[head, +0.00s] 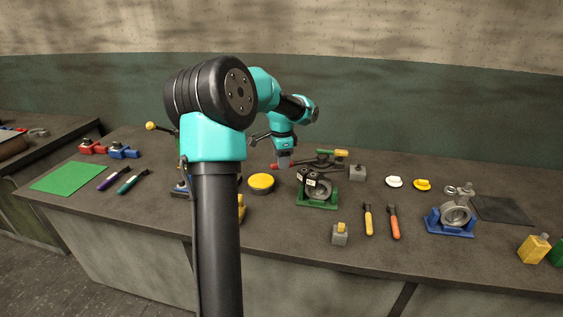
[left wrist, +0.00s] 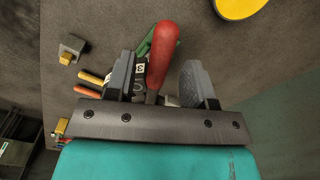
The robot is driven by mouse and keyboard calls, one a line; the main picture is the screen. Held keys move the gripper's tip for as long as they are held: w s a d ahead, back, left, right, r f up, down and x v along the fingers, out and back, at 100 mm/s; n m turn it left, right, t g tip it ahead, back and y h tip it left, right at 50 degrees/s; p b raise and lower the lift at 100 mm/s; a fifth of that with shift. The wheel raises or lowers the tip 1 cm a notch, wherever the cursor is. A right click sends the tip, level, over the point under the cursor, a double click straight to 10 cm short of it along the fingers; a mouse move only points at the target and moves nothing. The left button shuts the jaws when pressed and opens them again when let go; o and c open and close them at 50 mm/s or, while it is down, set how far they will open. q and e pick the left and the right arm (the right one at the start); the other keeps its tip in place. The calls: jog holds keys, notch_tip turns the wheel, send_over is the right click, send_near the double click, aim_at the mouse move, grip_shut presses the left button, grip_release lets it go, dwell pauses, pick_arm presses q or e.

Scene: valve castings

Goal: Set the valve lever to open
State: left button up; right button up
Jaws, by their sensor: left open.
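The valve lever has a red grip (head: 280,165) at its left end, and its dark rod runs right towards a metal valve casting (head: 318,188) on a green base. My left gripper (head: 284,160) is over the red grip, pointing down. In the left wrist view the red grip (left wrist: 163,52) lies between the two grey fingers (left wrist: 160,82), nearer the left finger. The fingers are open; a gap shows on the right side, and contact on the left cannot be told. Part of the casting is hidden by the gripper in the wrist view. My right gripper is not in view.
A yellow round lid (head: 261,182) lies left of the casting. Two handled tools, one yellow (head: 368,219) and one orange (head: 393,222), lie at front right. Another casting on a blue base (head: 450,222) stands further right.

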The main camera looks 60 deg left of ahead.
pick_arm(q)
jog(key=shift+f, duration=0.6)
grip_shut()
